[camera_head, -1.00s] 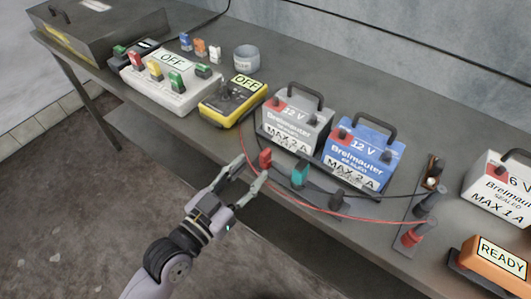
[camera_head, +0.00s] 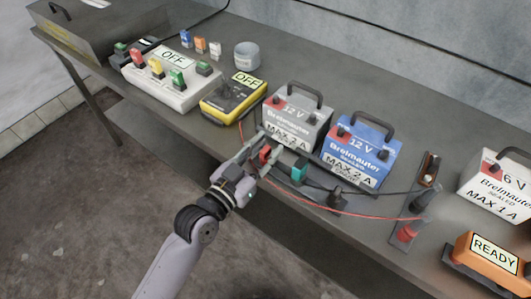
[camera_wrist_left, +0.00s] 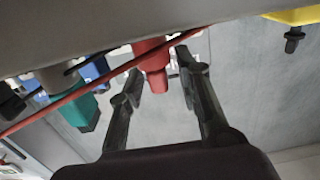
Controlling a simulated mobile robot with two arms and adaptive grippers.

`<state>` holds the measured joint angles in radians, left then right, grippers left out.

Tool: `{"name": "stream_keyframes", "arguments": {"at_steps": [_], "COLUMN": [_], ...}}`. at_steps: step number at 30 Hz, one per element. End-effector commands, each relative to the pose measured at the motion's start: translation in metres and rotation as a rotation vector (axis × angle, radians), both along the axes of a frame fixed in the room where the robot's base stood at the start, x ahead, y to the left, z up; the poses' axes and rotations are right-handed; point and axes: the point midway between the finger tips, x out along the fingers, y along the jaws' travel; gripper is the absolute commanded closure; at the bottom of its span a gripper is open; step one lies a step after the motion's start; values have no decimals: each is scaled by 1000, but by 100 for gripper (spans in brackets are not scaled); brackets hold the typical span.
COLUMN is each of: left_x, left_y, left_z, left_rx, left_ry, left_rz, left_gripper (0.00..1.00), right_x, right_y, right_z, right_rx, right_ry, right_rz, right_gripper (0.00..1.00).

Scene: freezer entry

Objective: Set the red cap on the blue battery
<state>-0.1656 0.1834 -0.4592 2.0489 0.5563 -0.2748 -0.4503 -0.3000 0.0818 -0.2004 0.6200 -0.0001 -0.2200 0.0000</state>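The red cap (camera_head: 265,155) is at the front edge of the bench, before the grey battery. My left gripper (camera_head: 267,147) is around it, fingers open. In the left wrist view the red cap (camera_wrist_left: 152,64) is between the spread fingertips (camera_wrist_left: 158,70), with a visible gap on each side. The blue battery (camera_head: 374,147) stands upright on the bench, right of the grey battery, with a red patch and a "12 V" label. My right gripper is in neither view.
The grey battery (camera_head: 300,112) stands just behind the gripper. A teal cap (camera_head: 299,170) and a dark cap (camera_head: 337,196) are to its right. A red wire (camera_head: 310,208) and a black wire run along the front. The yellow meter (camera_head: 232,98) is at left.

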Motion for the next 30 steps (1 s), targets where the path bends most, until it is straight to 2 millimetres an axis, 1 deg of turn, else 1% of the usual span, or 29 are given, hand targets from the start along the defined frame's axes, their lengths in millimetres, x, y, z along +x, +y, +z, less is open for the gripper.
{"name": "stream_keyframes", "arguments": {"at_steps": [1,13,23,28,30], "left_x": [0,0,-1,0,-1], "left_y": [0,0,-1,-1,-1], "left_z": [0,0,3,18,31], "left_rx": [0,-1,-2,-5,-6], "left_ry": [0,1,1,-1,-3], "left_rz": [0,-1,-2,-2,-1], "left_gripper": [74,100,100,100,100], "right_x": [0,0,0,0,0], "right_y": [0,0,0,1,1], "right_z": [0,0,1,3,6], "right_rx": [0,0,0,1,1], "right_ry": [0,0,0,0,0], "right_rz": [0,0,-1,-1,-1], "right_gripper": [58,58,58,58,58]}}
